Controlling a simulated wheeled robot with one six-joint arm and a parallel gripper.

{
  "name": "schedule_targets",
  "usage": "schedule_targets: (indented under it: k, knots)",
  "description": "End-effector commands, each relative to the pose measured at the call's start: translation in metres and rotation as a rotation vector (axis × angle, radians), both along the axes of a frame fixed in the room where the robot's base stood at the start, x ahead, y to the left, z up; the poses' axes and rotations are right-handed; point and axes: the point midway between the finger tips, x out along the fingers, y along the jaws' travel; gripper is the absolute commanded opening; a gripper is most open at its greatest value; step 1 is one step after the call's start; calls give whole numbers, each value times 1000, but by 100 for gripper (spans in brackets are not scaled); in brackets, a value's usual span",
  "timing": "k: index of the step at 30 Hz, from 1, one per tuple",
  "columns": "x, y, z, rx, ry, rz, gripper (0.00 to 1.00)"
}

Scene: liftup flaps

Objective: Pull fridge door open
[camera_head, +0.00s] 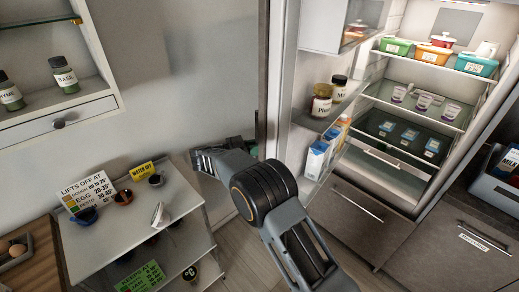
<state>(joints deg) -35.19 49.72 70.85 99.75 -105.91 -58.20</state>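The fridge door (281,80) stands open at the left of the lit fridge interior (405,95). Its inner side with shelves faces right, holding jars (322,100) and cartons (316,160). A dark vertical bar (262,70) runs along the door's left side; I cannot tell if it is the handle. My arm reaches up from the bottom middle. My gripper (203,160) is left of the door's edge, low, near a white rack. Its fingers are small and partly hidden, so their opening and any contact with the door are unclear.
The white rack (95,243) with cups and signs stands close left of my gripper. A wall shelf (70,104) with jars is at upper left. Fridge shelves hold colored tubs (433,55) and small cups. Drawers (350,212) lie below. Some wooden floor shows between rack and fridge.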

Motion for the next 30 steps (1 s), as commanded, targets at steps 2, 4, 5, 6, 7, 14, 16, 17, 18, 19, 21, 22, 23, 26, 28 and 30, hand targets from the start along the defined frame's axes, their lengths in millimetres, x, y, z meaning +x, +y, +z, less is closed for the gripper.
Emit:
schedule_targets:
  k: [2,4,5,6,7,14,16,17,18,19,21,22,23,26,28,30]
  knots:
    - [4,0,2,-2,-5,-15,0]
    - [6,2,2,-1,-6,-21,0]
    - [6,3,2,-1,-6,-23,0]
    - [7,4,2,-2,-5,-25,0]
    - [7,5,2,-2,-5,-26,0]
    - [7,9,3,-1,-8,-25,0]
    - [7,10,4,-1,-8,-24,0]
    - [7,10,4,-1,-8,-23,0]
    - [7,10,4,-1,-8,-22,0]
    - [7,11,4,-1,-9,-22,0]
    - [7,11,4,-1,-9,-21,0]
    - [7,11,4,-1,-9,-20,17]
    - [6,12,4,-1,-9,-20,20]
    - [5,14,3,0,-6,-16,30]
    - [4,17,2,-1,-5,-12,37]
    - [4,19,2,0,-5,-9,38]
